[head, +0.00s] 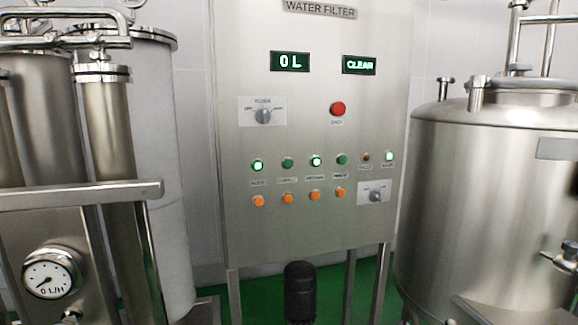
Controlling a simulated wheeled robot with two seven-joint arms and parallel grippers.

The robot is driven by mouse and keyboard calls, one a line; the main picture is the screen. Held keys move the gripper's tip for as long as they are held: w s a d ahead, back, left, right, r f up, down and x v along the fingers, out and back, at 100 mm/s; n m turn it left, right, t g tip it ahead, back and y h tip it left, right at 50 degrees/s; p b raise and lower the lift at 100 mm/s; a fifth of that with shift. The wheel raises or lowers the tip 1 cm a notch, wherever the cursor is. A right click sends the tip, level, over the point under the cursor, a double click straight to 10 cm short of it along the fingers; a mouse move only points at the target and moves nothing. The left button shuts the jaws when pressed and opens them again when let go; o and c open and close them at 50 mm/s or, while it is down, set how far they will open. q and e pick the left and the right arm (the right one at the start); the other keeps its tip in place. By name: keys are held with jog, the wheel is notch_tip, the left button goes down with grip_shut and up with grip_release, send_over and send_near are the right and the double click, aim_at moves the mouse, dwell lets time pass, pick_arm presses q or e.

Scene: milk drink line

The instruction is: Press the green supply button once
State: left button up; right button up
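A steel control panel headed WATER FILTER (235,145) stands upright in the middle of the head view. Its button row holds a lit green button (257,165) at the left, a darker green button (288,162), another lit green button (316,161) and another darker green button (342,159). The small labels under them are too blurred to read surely, so I cannot tell which one is the supply button. A display reading 0 L (290,61) and one reading CLEAR (360,65) glow green above. Neither of my grippers is in view.
A red button (338,109), two rotary selectors (263,116) (376,196) and several orange buttons (287,198) are on the panel. Steel pipes and a gauge (51,273) stand left, a steel tank (480,190) right. A black cylinder (300,292) is below the panel.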

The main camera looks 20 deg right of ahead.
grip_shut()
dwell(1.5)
